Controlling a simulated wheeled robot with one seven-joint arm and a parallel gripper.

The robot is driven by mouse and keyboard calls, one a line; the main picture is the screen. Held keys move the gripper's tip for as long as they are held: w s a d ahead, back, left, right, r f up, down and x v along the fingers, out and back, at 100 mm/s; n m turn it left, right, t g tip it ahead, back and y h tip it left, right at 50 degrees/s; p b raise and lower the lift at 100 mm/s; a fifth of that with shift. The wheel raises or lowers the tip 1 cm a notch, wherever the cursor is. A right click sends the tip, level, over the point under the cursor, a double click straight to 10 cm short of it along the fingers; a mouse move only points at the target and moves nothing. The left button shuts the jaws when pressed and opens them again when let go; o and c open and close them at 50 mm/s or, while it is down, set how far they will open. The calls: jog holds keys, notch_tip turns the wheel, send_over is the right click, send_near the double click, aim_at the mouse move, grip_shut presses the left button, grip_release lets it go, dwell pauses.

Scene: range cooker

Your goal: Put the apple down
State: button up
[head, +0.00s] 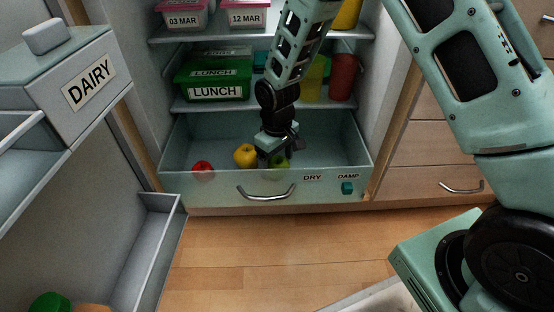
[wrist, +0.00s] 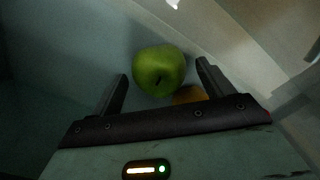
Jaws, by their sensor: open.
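My gripper (head: 275,155) reaches down into the drawer. In the wrist view my gripper (wrist: 162,74) has its two fingers spread, one on each side of the apple, with gaps visible. Part of the apple is hidden by my gripper in the head view.
A yellow fruit (head: 246,155) and a red fruit (head: 203,170) lie left of the green apple. An orange-yellow thing (wrist: 188,95) shows partly behind my gripper's edge. A green lunch box (head: 214,82) stands on the shelf above. The fridge door (head: 75,150) hangs open at left.

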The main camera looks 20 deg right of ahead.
aim_at(277, 160)
notch_tip(277, 160, up, 12)
jog(key=p, duration=0.8)
jog(key=s+a+r+n, duration=0.1)
jog(key=s+a+r, duration=0.5)
jog(key=s+r, duration=0.7)
jog(key=s, duration=0.5)
jog(key=s+r+n, duration=0.1)
jog(key=s+r, duration=0.1)
jog(key=s, duration=0.7)
jog(key=shift+s+d+r+y, duration=0.3)
jog(key=shift+d+r, duration=0.1)
jog(key=shift+d, duration=0.05)
